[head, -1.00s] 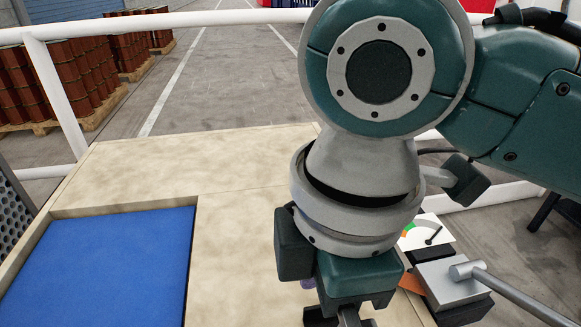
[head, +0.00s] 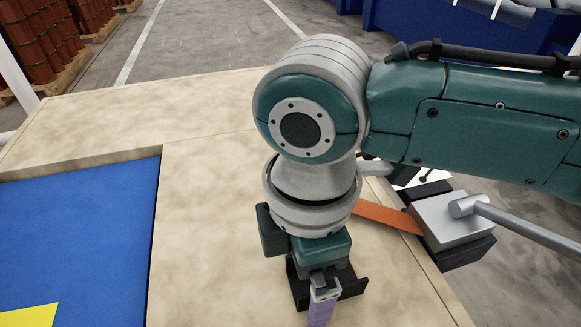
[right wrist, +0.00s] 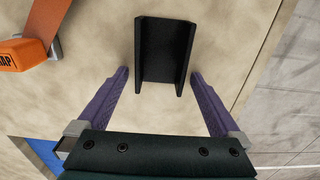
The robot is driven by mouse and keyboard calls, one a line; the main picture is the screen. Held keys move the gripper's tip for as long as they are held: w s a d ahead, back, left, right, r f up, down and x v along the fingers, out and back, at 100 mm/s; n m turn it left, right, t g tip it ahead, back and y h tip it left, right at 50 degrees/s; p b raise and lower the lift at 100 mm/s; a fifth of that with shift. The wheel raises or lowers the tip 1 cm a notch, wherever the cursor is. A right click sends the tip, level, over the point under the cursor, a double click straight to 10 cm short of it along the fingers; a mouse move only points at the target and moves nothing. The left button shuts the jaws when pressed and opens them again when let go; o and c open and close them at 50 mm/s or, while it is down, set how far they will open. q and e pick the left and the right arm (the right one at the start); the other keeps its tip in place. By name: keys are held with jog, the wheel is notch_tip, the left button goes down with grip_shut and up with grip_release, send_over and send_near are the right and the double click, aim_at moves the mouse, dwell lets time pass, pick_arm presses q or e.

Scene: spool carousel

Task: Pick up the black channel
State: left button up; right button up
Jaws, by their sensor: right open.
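The black channel (right wrist: 163,50) lies on the beige tabletop in the right wrist view, with two raised side walls and its open side facing up. My right gripper (right wrist: 158,76) is open. Its purple fingers lie to either side of the channel's near end in that view, with gaps visible. In the head view the channel (head: 352,286) shows below my right gripper and is partly hidden by it. One purple finger (head: 321,313) hangs in front of it. I cannot tell the height of the fingertips over the table. My left gripper is not in view.
An orange strap (head: 388,217) runs to a grey metal block with a bar handle (head: 450,220) at the table's right edge. A blue panel (head: 80,235) with a yellow patch (head: 28,316) is at left. The tabletop left of the channel (head: 205,230) is clear.

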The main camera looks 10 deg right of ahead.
jog(key=c, duration=1.4)
jog(key=shift+r, duration=0.15)
